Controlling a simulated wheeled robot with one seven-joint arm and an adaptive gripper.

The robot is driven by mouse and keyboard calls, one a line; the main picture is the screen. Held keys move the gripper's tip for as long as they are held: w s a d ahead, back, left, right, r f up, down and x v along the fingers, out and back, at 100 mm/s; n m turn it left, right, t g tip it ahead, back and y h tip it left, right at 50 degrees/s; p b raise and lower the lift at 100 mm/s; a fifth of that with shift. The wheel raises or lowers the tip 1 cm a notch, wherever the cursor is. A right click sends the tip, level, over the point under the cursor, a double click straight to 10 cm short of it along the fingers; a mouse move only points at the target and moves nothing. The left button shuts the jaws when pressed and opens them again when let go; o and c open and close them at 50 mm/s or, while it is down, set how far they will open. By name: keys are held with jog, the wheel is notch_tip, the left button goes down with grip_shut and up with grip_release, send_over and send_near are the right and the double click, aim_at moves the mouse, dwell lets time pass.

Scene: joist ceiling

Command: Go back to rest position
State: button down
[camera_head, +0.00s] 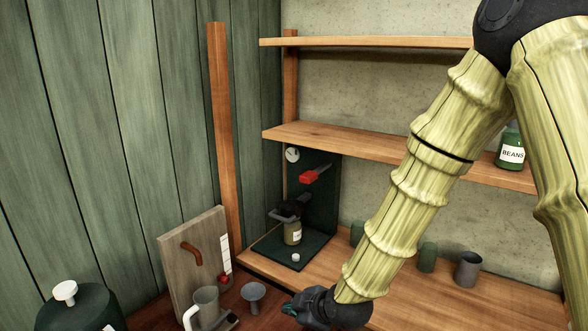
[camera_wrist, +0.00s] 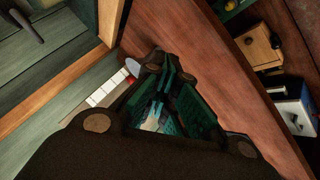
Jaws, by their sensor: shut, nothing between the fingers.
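My gripper (camera_head: 292,309) is at the bottom middle of the head view, low over the wooden worktop and to the right of a small grey funnel-shaped cup (camera_head: 254,291). My bamboo-like arm reaches down to it from the upper right. In the wrist view the dark, teal-padded fingers of my gripper (camera_wrist: 165,72) come together with nothing seen held between them. The reddish-brown worktop (camera_wrist: 205,48) lies behind them.
A grey mug (camera_head: 205,307) and an upright board with a brown handle (camera_head: 192,254) stand left of my gripper. A dark green press with a red lever (camera_head: 315,174) stands behind. A beans jar (camera_head: 511,150) sits on the middle shelf (camera_head: 365,146). The wrist view shows a wooden box (camera_wrist: 258,46).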

jog(key=s+d+f+m+g+h, duration=0.1)
jog(key=s+d+f+m, duration=0.35)
jog(key=f, duration=0.45)
jog(key=s+d+f+m+g+h, duration=0.1)
jog(key=s+d+f+m+g, duration=0.15)
jog(key=s+d+f, duration=0.45)
jog(key=s+d+f+m+g+h, duration=0.1)
jog(key=s+d+f+m+g, duration=0.1)
jog(key=s+d+f+m, duration=0.3)
jog(key=s+d+f+m+g+h, duration=0.1)
jog(key=s+d+f+m, duration=0.3)
jog(key=s+f, duration=0.7)
jog(key=s+d+h, duration=0.1)
jog(key=s+d, duration=0.1)
jog(key=s, duration=0.3)
jog(key=shift+m+g, duration=0.35)
jog(key=shift+m, duration=0.05)
jog(key=shift+f, duration=0.1)
